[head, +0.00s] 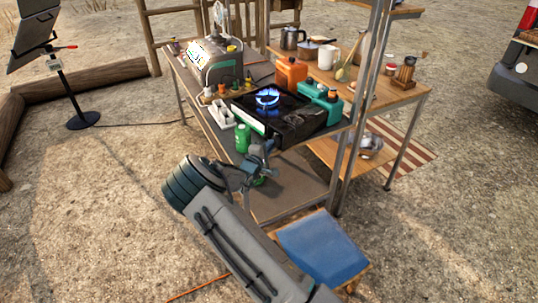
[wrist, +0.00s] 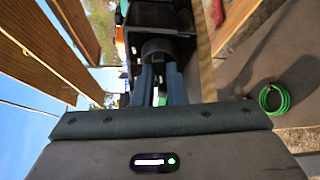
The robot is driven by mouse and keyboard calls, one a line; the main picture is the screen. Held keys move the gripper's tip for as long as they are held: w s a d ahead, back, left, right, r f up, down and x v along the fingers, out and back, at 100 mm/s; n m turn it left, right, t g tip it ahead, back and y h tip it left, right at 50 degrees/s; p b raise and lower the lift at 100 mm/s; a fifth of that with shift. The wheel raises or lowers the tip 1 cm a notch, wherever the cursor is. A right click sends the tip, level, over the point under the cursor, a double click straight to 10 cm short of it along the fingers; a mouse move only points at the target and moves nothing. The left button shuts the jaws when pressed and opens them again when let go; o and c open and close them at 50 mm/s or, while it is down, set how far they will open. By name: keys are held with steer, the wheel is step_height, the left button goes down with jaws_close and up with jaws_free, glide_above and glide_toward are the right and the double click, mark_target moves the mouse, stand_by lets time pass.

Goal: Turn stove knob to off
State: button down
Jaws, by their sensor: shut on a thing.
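The black camping stove (head: 290,128) sits on the metal-framed table, with a blue flame (head: 267,97) burning on its burner. My gripper (head: 268,147) is at the stove's front side, reaching in from below. In the wrist view my gripper (wrist: 158,84) has its two fingers closed on the dark round stove knob (wrist: 158,48), which sticks out from the stove's dark front. The knob's mark and its turn angle cannot be made out. In the head view the knob is hidden behind the gripper.
A green canister (head: 242,138) stands close left of my gripper. An orange jug (head: 291,73) and a teal container (head: 320,97) stand beside the stove. A blue-topped stool (head: 318,248) is below right, near my arm. A table post (head: 358,95) rises at right.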

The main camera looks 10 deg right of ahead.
steer(key=shift+f+m+t+h+b, duration=0.2)
steer(key=shift+m+t+h+b, duration=0.2)
steer(key=shift+m+b, duration=1.4)
steer(key=shift+f+m+t+h+b, duration=0.2)
steer(key=shift+m+t+h+b, duration=0.2)
steer(key=shift+m+b, duration=1.4)
steer(key=shift+n+b, duration=0.5)
steer(key=shift+b, duration=0.15)
steer(key=c, duration=1.5)
jaws_free()
steer(key=shift+r, duration=0.1)
steer(key=shift+o, duration=0.2)
steer(key=v, duration=1.4)
